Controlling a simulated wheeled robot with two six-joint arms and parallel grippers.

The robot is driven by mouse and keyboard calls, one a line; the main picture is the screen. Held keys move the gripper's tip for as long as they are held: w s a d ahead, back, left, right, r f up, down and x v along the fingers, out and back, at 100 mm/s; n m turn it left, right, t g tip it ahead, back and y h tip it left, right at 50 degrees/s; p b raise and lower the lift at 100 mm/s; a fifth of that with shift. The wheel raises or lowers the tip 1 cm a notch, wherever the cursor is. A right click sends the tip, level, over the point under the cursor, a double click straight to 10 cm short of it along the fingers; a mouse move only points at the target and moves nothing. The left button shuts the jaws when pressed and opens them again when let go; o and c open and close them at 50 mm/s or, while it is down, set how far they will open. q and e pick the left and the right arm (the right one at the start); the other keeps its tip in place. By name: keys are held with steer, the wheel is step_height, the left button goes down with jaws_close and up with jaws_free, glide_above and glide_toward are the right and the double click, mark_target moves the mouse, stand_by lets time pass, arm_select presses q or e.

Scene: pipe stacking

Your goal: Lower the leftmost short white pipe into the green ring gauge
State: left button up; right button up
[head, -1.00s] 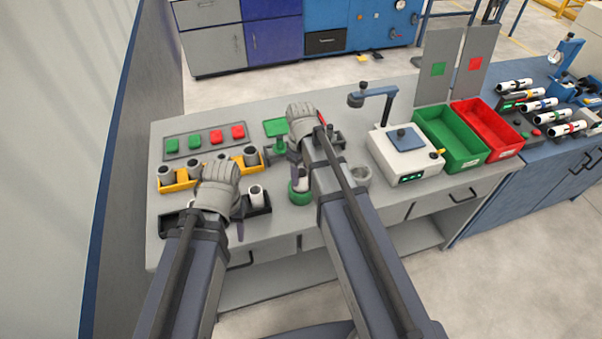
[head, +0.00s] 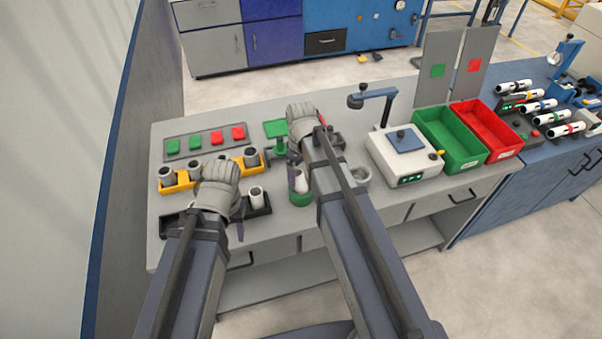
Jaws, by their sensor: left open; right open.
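A short white pipe (head: 301,182) stands in or just behind the green ring gauge (head: 301,199); my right arm partly covers both, so how deep it sits is unclear. Another short white pipe (head: 256,193) stands at the right end of the black tray (head: 262,210). My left gripper (head: 238,212) is open over the middle of that tray and hides part of it. My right gripper (head: 294,158) is open, just behind and above the ring gauge, apart from the tray.
A yellow holder (head: 182,184) with grey pipes stands behind the black tray. A button panel (head: 205,139) lies further back. A scale (head: 404,150), a green bin (head: 448,140) and a red bin (head: 487,126) stand to the right. A grey ring (head: 361,175) sits right of my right arm.

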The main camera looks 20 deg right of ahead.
step_height(320, 180, up, 7)
steer(key=p, duration=0.6)
steer(key=shift+r+p, duration=0.15)
steer(key=shift+p, duration=0.25)
steer(key=shift+s+a, duration=0.25)
steer(key=s+a+m+h, duration=0.1)
steer(key=s+a+m, duration=0.2)
steer(key=s+a, duration=0.7)
steer(key=s, duration=0.4)
steer(key=shift+d, duration=0.1)
